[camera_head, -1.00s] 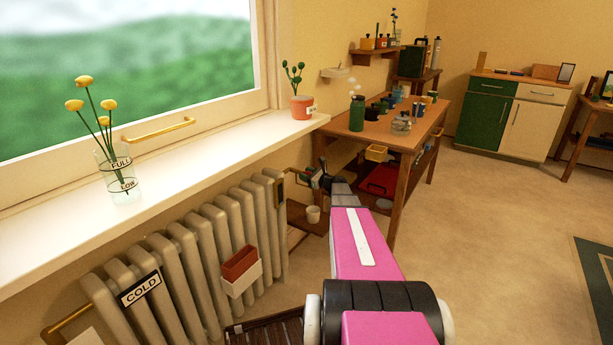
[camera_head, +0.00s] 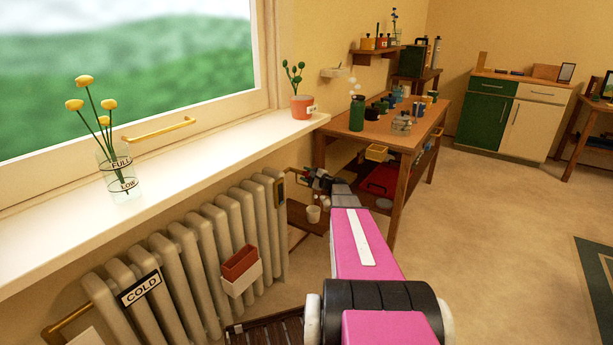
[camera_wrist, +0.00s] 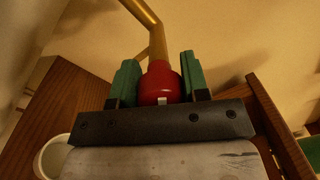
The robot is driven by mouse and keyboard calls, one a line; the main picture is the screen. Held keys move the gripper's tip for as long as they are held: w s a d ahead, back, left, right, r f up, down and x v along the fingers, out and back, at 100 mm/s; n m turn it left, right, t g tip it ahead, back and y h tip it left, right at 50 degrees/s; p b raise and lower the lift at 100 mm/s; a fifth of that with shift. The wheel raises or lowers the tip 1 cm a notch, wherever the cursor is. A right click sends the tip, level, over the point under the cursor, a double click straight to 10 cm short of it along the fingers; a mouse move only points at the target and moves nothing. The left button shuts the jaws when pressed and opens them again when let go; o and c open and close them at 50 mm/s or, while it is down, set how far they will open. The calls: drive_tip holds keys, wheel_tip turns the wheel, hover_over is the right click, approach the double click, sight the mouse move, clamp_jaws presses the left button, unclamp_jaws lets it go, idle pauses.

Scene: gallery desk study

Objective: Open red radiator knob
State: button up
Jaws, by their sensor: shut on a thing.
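The red radiator knob (camera_wrist: 160,84) sits at the end of a brass pipe (camera_wrist: 157,42) in the wrist view. My gripper (camera_wrist: 160,80) has its two green fingers on either side of the knob and is shut on it. In the head view my gripper (camera_head: 318,178) is small, at the right end of the grey radiator (camera_head: 205,235), and the knob is too small to make out clearly there. The radiator carries a COLD sign (camera_head: 141,287) on its left part.
A white windowsill (camera_head: 220,150) runs above the radiator, with a vase of yellow flowers (camera_head: 119,175) and a potted cactus (camera_head: 302,106). A red and white box (camera_head: 241,270) hangs on the radiator front. A wooden table (camera_head: 400,130) stands just beyond my gripper.

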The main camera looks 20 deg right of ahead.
drive_tip(key=n, duration=0.3)
drive_tip(key=shift+n, duration=2.3)
drive_tip(key=o, duration=0.9)
drive_tip(key=v, duration=1.1)
drive_tip(key=shift+w+d, duration=0.1)
drive_tip(key=shift+w, duration=0.05)
